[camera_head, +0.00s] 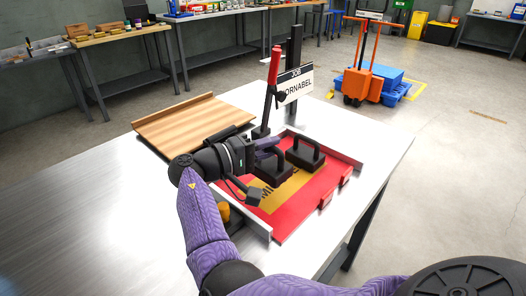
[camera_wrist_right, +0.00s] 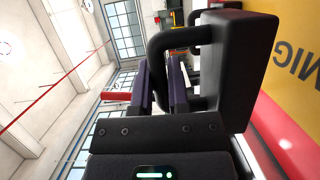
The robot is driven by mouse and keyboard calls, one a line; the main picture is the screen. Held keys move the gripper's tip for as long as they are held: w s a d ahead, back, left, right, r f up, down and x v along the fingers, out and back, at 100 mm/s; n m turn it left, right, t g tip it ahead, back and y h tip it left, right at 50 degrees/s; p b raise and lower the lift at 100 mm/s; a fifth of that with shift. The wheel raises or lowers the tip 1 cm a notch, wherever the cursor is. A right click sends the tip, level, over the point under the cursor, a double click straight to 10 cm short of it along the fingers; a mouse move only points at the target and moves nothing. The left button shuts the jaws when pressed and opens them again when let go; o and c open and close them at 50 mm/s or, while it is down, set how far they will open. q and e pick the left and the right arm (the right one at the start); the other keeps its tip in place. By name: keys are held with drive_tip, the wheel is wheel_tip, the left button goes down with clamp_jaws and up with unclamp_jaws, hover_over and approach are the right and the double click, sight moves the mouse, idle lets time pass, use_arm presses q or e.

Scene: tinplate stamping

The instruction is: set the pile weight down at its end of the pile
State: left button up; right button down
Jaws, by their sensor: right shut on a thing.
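The pile (camera_head: 308,198) is a red sheet with a yellow panel and dark lettering, lying in a metal-edged frame on the table; its red and yellow face also shows at the right of the wrist view (camera_wrist_right: 285,100). My right gripper (camera_head: 268,145) is shut on the handle of the nearer black pile weight (camera_head: 272,178). In the wrist view its purple fingers (camera_wrist_right: 160,85) close around that handle, beside the weight's block (camera_wrist_right: 225,65). The weight is over the left part of the pile; I cannot tell whether it touches. A second black weight (camera_head: 305,160) stands at the pile's far end.
A wooden board (camera_head: 192,122) lies behind and left of the frame. A red-handled clamp (camera_head: 273,75) and a sign (camera_head: 295,84) stand behind the pile. Two red blocks (camera_head: 326,198) sit along its right edge. The table's left side (camera_head: 100,220) is bare.

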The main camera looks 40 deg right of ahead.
sight(268, 162)
wheel_tip(268, 162, down, 5)
drive_tip(key=shift+r+b, duration=0.15)
drive_tip(key=shift+b, duration=0.85)
drive_tip(key=shift+f, duration=0.2)
drive_tip(key=shift+r, duration=0.1)
drive_tip(key=c, duration=0.7)
unclamp_jaws()
drive_tip(key=shift+a+f, duration=0.1)
drive_tip(key=shift+f, duration=0.1)
drive_tip(key=shift+o, duration=0.4)
